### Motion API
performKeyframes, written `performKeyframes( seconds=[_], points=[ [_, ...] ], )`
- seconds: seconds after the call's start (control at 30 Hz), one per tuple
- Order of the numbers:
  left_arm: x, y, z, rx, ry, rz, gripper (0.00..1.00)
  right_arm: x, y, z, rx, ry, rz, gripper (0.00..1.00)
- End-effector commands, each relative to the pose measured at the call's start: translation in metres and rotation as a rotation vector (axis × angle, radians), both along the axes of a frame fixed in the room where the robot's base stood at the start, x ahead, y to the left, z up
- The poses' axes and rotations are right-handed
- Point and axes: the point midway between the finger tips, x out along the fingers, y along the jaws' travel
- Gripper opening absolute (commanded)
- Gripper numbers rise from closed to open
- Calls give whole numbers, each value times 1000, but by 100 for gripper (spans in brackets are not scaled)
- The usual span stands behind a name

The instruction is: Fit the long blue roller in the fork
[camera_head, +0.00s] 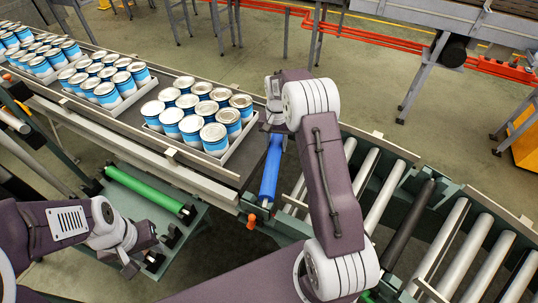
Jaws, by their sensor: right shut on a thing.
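The long blue roller (270,172) lies in the gap between the end of the belt conveyor and the curved roller section. Its near end is close to an orange knob (251,218) on the frame. My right arm arches over the curve, and my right gripper (275,118) is shut on the roller's far end, partly hidden by the wrist. The fork is not clearly visible, and I cannot tell whether the roller is seated. My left gripper (138,264) is low at the left, beside the shelf and away from the blue roller; its jaw opening is unclear.
A green roller (148,191) lies on a lower shelf (190,190). Trays of blue-white cans (202,110) stand on the belt, the nearest just left of the blue roller. Grey rollers (386,195) and one black roller (408,222) fill the curve at right.

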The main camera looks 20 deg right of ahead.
Motion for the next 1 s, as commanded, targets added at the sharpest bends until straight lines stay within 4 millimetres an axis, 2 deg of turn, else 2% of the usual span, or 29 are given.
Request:
performKeyframes(
  seconds=[0.1,0.3,0.67,1.0],
  points=[
    [0,0,3,0,0,0,36,17,-28,-24,0,0,-143,0],
    [0,0,5,0,0,0,36,28,-54,-50,-1,-2,-279,0],
    [0,0,1,0,0,0,36,29,-57,-58,-1,-4,-300,0],
    [0,0,-21,0,0,0,36,29,-57,-87,-1,-4,-299,0]
  ],
)
